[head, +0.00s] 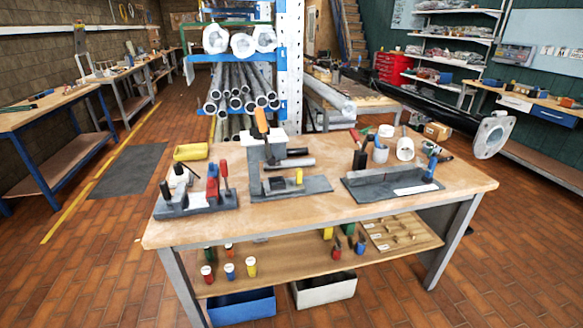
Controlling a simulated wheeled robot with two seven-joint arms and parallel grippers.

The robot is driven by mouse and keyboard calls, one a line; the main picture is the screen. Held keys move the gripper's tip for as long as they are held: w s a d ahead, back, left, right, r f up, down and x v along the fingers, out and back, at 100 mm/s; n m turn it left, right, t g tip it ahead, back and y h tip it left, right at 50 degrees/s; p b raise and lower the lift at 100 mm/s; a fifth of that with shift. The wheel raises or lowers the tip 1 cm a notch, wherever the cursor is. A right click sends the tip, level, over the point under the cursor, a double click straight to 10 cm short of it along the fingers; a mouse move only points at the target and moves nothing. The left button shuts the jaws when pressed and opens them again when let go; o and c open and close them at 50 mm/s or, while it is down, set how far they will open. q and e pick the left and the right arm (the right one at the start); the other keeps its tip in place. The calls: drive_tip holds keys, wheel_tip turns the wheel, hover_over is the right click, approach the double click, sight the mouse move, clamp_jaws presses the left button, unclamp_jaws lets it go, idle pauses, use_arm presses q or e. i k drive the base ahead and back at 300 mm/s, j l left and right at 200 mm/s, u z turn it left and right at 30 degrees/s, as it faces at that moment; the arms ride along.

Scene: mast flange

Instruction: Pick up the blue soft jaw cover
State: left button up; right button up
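Neither of my grippers is in view. Several small blue items show, and I cannot tell for sure which one is the soft jaw cover. One blue piece (212,187) stands in the dark fixture (190,209) at the left of the workbench, beside red pieces. Another blue piece (431,168) stands upright at the right, by the dark grey tray (368,191). More blue items are on the lower shelf: a small blue cylinder (229,271) at the left and a blue-handled item (360,246) near the middle. Nothing holds any of them.
The wooden workbench (300,218) has a bare front strip. A clamp stand with an orange handle (261,123) rises at its middle. A yellow box (190,151) sits at the back left. A long black mast with a pale flange (493,134) overhangs the right. Tiled floor is free around the bench.

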sight(213, 169)
drive_tip(key=i+j+z, duration=0.1)
drive_tip(key=j, duration=0.4)
drive_tip(key=i+j+z, duration=0.1)
drive_tip(key=i+j, duration=0.15)
drive_tip(key=j, duration=0.25)
drive_tip(key=i+j, duration=0.15)
drive_tip(key=j, duration=0.4)
drive_tip(key=i+j+z, duration=0.15)
drive_tip(key=j, duration=0.35)
drive_tip(key=i+j+z, duration=0.1)
drive_tip(key=j, duration=0.45)
drive_tip(key=i+j+z, duration=0.1)
drive_tip(key=j, duration=0.45)
drive_tip(key=i+j, duration=0.15)
drive_tip(key=j, duration=0.4)
drive_tip(key=z, duration=0.05)
